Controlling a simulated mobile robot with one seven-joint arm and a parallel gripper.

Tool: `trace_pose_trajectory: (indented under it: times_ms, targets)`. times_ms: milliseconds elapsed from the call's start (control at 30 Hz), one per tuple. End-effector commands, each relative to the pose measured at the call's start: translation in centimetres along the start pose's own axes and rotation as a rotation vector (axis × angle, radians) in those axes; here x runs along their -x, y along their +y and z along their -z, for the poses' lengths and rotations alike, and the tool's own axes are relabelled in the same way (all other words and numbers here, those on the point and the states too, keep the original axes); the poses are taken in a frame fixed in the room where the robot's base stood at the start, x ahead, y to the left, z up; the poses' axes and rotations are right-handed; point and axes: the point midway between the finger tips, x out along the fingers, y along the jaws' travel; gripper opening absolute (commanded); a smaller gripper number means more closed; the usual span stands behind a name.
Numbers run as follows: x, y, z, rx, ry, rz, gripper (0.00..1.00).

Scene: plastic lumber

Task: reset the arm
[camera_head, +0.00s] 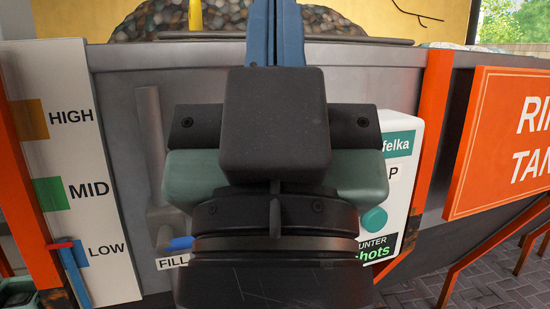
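My gripper (277,32) fills the middle of the head view, seen from behind. Its two blue fingers lie side by side at the centre of the wide green hand, with no gap visible between them, so it looks shut. Nothing shows held, but the fingertips run out of the top of the picture. My dark wrist and hand hide the middle of the grey machine panel (120,110).
A level board (87,190) marked HIGH, MID and LOW has its red pointer (60,245) at LOW. A grey lever (155,160) with a blue end stands above a FILL label. A white box (399,165) with a green button (374,220) and an orange sign (505,140) are at right. Pebbles (165,20) lie behind.

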Motion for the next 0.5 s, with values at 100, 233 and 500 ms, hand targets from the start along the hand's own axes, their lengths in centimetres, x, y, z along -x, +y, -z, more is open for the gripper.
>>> trace_pose_trajectory:
  times_ms: [100, 233, 500]
  targets:
    - [-4.1, 0.0, 3.8, -0.001, -0.002, 0.001, 0.00]
    - [-7.1, 0.0, 6.5, -0.001, -0.003, 0.001, 0.00]
    - [-13.2, 0.0, 12.3, -0.001, -0.005, 0.001, 0.00]
